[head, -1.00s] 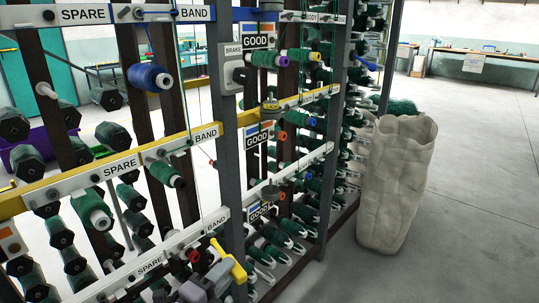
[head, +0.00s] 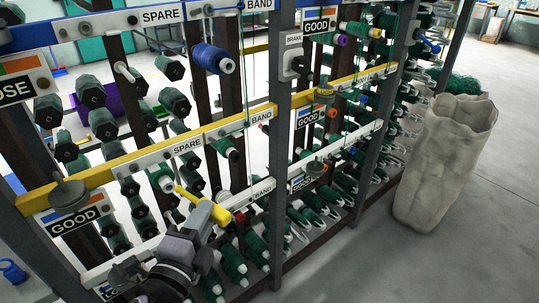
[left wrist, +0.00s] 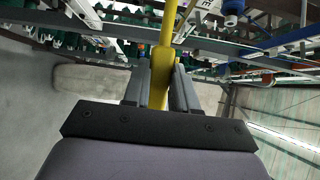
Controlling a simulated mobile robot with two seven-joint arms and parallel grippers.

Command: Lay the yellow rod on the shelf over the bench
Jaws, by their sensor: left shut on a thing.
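The yellow rod (head: 190,194) is held in my left gripper (head: 205,214), low in the head view in front of the creel rack. The gripper is shut on it, and its wrist covers part of the rack behind. In the left wrist view the yellow rod (left wrist: 161,72) stands between the two grey fingers (left wrist: 160,88) and runs up out of the picture. I cannot make out the shelf over the bench. Part of a bench (head: 522,13) shows at the far top right of the head view. My right gripper is not in view.
The rack's yellow rail (head: 150,157) and grey post (head: 284,120), with several green bobbins, stand close to my left arm. A pale sack (head: 440,165) stands at the rack's right end. The floor (head: 420,265) at the lower right is clear.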

